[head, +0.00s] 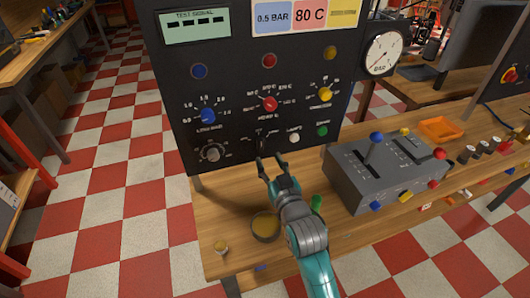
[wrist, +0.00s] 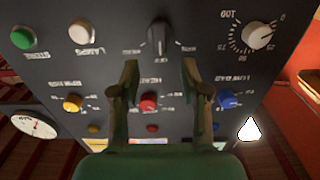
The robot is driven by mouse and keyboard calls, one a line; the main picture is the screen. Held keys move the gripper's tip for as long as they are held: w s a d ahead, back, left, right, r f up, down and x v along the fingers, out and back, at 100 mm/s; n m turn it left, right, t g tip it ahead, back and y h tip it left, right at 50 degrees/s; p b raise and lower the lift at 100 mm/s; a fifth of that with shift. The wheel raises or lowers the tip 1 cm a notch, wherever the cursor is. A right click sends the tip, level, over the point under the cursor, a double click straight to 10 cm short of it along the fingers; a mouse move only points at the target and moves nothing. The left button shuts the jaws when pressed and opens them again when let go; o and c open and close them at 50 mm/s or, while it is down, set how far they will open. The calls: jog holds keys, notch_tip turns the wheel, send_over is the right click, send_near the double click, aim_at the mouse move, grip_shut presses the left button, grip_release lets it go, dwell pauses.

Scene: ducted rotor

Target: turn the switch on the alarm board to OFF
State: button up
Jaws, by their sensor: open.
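The black alarm board (head: 180,100) stands upright on the wooden bench in the head view. Low on it is a small black switch (head: 262,145), partly hidden by my gripper. In the wrist view, where the board appears upside down, this black switch (wrist: 157,38) stands roughly upright between small labels too blurred to read. My gripper (head: 271,160) is open and empty in front of the switch. In the wrist view the two fingertips of my gripper (wrist: 160,66) are spread either side of the switch's line, apart from it.
A white button (head: 294,138) and a green button (head: 322,130) sit right of the switch, a grey knob (head: 212,153) left. A grey lever box (head: 385,170) stands on the bench (head: 340,235) at right. A round yellow-topped container (head: 266,226) lies near my arm.

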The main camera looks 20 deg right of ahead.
jog(key=shift+s, duration=2.6)
jog(key=s+f+g, duration=0.1)
jog(key=s+f, duration=0.5)
jog(key=s, duration=0.4)
jog(key=s+f+g, duration=0.1)
jog(key=s+f, duration=0.4)
jog(key=s, duration=0.4)
jog(key=s+g, duration=0.1)
jog(key=s, duration=2.1)
jog(key=shift+s+r, duration=0.15)
jog(key=shift+r, duration=0.2)
